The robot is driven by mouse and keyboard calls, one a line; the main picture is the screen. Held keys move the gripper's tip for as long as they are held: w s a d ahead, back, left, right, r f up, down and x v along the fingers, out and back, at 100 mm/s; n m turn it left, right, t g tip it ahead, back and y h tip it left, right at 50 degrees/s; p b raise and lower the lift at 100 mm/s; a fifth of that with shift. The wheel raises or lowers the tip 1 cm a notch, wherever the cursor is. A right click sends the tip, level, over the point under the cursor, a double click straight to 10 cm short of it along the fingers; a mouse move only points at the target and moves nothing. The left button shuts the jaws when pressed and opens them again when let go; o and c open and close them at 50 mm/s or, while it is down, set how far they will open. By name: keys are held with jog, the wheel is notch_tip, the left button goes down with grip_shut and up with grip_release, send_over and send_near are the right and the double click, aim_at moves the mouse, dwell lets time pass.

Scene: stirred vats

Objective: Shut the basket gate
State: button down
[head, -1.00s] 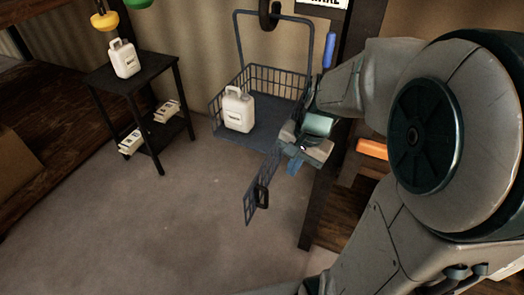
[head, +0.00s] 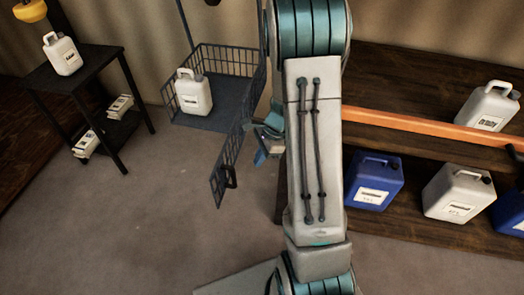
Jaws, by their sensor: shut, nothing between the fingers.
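The wire basket (head: 228,57) stands at the back, left of my arm, with a white jug (head: 193,93) on its dark floor. The basket gate (head: 222,172) is a dark mesh panel with a black handle near its free end. It stands open, swung out toward the front from the basket's front right corner. My gripper (head: 261,157) is just right of the gate, with its blue fingers pointing down, shut and empty. My arm hides part of it. I cannot tell whether it touches the gate.
A black side table (head: 80,72) with a white jug stands at the left. Wooden shelves at the right hold white and blue jugs (head: 373,182), with an orange bar (head: 420,128) across them. The floor in front of the gate is clear.

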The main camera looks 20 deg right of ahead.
jog(key=a+f, duration=0.3)
jog(key=a, duration=0.2)
jog(key=shift+a+f, duration=0.3)
jog(key=shift+f, duration=0.05)
jog(key=shift+w, duration=0.1)
